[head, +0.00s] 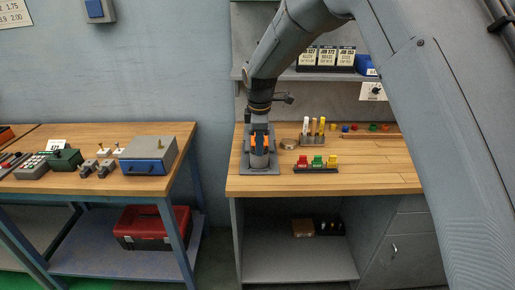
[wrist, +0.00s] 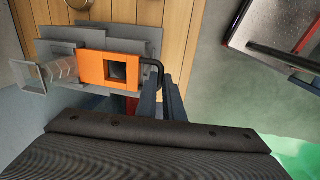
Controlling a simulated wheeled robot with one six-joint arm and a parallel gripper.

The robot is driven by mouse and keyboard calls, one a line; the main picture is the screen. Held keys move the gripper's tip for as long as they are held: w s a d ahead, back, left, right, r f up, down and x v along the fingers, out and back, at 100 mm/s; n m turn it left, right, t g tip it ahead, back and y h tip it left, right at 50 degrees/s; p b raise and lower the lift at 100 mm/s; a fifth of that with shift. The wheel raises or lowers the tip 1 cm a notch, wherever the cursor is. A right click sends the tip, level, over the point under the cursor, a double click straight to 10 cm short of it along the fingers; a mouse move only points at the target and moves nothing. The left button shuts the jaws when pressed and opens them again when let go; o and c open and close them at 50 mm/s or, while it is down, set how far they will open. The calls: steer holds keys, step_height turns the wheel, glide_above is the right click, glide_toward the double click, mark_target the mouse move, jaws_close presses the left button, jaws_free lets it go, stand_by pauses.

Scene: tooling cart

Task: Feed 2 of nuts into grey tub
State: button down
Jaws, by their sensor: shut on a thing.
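An orange block (wrist: 108,68) with a square opening sits on a grey stepped fixture (wrist: 140,40) on the wooden bench. My gripper (wrist: 160,70) is shut on a black bent handle (wrist: 151,64) beside the orange block. A clear angled piece (wrist: 62,68) sits left of the block, and a light grey square-rimmed thing (wrist: 27,78) lies beyond it; I cannot tell whether it is the grey tub. In the head view the fixture (head: 246,166) stands at the bench's left end, partly hidden by my arm. I can make out no nuts.
A rack of red, green and yellow blocks (head: 317,163) stands right of the fixture, with a round tin (head: 288,143) and upright tubes (head: 313,127) behind. A second bench (head: 100,187) with a grey-blue box (head: 148,158) is across a gap at left. The bench's front right is clear.

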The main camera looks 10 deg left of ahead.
steer(key=shift+s, duration=0.15)
steer(key=c, duration=1.9)
jaws_free()
steer(key=shift+s, duration=0.15)
step_height(320, 180, up, 8)
steer(key=s+b, duration=0.1)
steer(key=b, duration=0.1)
steer(key=shift+d+b, duration=0.15)
steer(key=shift+b, duration=0.25)
steer(key=shift+f, duration=0.15)
